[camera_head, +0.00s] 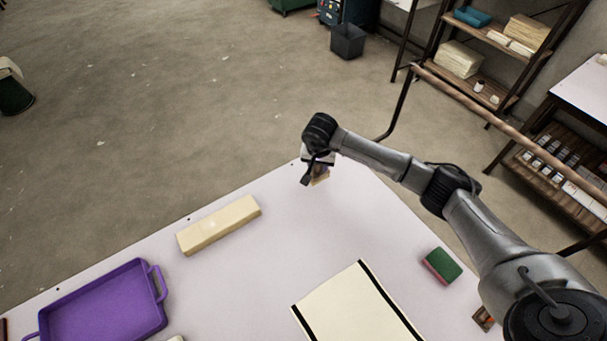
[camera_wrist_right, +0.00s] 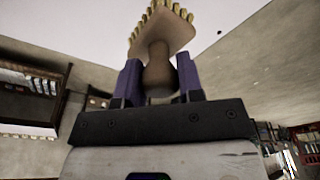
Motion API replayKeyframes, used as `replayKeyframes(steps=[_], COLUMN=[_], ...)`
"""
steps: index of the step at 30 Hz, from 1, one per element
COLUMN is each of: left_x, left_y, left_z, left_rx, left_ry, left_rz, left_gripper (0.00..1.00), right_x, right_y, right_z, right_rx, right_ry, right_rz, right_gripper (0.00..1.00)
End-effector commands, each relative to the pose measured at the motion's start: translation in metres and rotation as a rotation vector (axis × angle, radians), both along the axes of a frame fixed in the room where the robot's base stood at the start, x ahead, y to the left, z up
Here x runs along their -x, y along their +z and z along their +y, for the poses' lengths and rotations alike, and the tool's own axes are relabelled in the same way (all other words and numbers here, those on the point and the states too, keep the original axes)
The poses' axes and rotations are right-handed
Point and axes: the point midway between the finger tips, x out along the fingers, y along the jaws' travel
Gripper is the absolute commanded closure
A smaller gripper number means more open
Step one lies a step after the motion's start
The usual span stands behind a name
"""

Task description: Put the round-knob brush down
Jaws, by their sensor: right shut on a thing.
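I cannot tell whether the brush touches the table. My left gripper is not in view.
A cream block (camera_head: 218,224) lies left of the gripper. A purple tray (camera_head: 105,305) is at the lower left. A cream cloth with black stripes (camera_head: 355,305) lies in front, and a green and pink sponge (camera_head: 441,265) is to the right. The table between them is clear.

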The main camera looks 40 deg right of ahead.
Motion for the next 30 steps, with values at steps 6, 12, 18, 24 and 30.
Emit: replayKeyframes(steps=[6,12,18,24,30], left_x=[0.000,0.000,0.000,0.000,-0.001], left_y=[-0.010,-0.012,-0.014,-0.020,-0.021], left_z=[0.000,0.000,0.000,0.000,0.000], left_rx=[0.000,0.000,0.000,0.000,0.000], left_ry=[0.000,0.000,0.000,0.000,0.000], left_rz=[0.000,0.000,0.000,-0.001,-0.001], left_gripper=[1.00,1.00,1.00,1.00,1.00], right_x=[-0.033,-0.045,-0.046,-0.046,-0.047], right_y=[-0.023,-0.031,-0.038,-0.064,-0.071], right_z=[0.018,0.024,0.024,0.025,0.024], right_rx=[-0.003,0.000,0.000,-0.001,0.001], right_ry=[0.000,0.000,0.001,0.001,0.001], right_rz=[-0.002,0.000,0.002,0.001,-0.002], right_gripper=[1.00,1.00,1.00,1.00,1.00])
